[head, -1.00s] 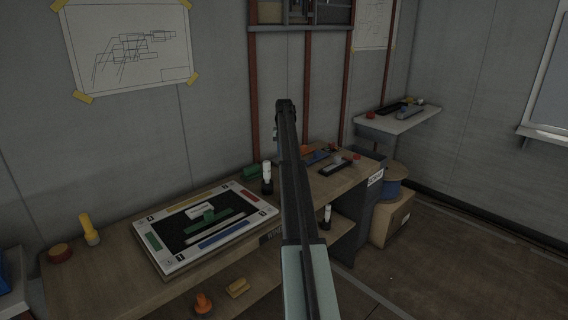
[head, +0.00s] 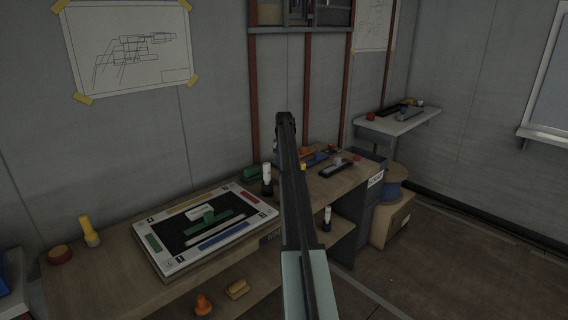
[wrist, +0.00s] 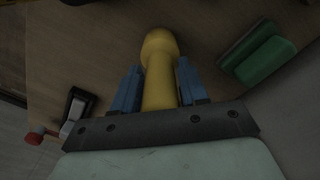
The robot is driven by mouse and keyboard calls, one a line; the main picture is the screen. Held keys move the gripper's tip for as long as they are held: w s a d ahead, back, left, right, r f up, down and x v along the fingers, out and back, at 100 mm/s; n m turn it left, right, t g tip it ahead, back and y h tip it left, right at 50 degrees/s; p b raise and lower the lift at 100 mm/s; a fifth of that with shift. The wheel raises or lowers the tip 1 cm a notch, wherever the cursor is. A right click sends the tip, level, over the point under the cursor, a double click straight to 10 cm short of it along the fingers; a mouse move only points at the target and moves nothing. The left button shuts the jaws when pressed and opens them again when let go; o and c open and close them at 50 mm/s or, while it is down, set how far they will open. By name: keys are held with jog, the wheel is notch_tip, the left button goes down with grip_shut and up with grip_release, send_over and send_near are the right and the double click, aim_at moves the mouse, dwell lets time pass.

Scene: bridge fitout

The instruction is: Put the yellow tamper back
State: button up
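The yellow tamper (wrist: 159,75) shows in the wrist view between the two blue fingers of my gripper (wrist: 158,88). In the head view only a small yellow patch (head: 303,167) shows beside my arm, over the right part of the bench. My arm hides the fingers there.
A framed board (head: 160,262) with coloured bars lies on the bench (head: 110,290). A yellow torch-like thing (head: 88,232) and a red-topped disc (head: 60,254) stand left. A green block (wrist: 262,62) and a black item (wrist: 76,106) lie near my gripper. A white-topped bottle (head: 267,180) stands close by.

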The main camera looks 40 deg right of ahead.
jog(key=shift+o, duration=1.3)
notch_tip(320, 180, up, 12)
jog(key=shift+r, duration=0.15)
